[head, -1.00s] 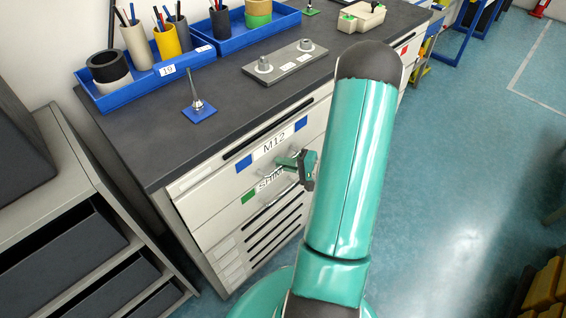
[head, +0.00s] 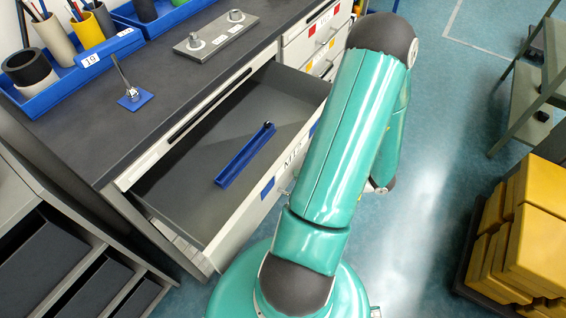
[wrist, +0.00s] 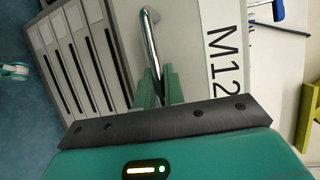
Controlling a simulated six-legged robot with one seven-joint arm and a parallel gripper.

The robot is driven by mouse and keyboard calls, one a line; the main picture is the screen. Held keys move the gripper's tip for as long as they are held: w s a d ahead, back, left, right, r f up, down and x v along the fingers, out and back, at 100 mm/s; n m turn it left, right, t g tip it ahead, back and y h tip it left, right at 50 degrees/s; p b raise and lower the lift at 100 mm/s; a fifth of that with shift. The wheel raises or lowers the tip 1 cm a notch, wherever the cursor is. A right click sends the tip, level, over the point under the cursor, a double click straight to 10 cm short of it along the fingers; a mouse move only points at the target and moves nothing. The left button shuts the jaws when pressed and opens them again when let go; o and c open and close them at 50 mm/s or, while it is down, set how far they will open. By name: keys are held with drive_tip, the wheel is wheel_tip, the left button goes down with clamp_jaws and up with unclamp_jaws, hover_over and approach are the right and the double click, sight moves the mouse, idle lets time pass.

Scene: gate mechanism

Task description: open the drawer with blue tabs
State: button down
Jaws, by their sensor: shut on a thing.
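The drawer with blue tabs (head: 225,240) is pulled well out of the cabinet in the head view, its dark inside showing. One blue tab (head: 268,187) shows on its front beside the partly hidden M12 label. In the wrist view, the white drawer front (wrist: 195,45) carries the M12 label and a bar handle (wrist: 150,35). My gripper (wrist: 157,78) is shut on the handle, one green finger on each side of the bar. In the head view my arm hides the gripper and handle.
A long blue holder (head: 245,157) lies inside the drawer. The dark worktop (head: 120,130) carries a blue tray (head: 65,80) and a grey plate (head: 215,36). Yellow boxes (head: 535,225) are stacked at right. Open floor (head: 440,130) lies between them and my arm.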

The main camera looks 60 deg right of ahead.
drive_tip(key=shift+s, duration=1.5)
drive_tip(key=c, duration=1.8)
unclamp_jaws()
drive_tip(key=shift+o, duration=0.2)
drive_tip(key=v, duration=1.3)
drive_tip(key=shift+s+d, duration=0.2)
drive_tip(key=shift+s, duration=0.1)
drive_tip(key=shift+s+r, duration=0.1)
drive_tip(key=shift+r, duration=0.05)
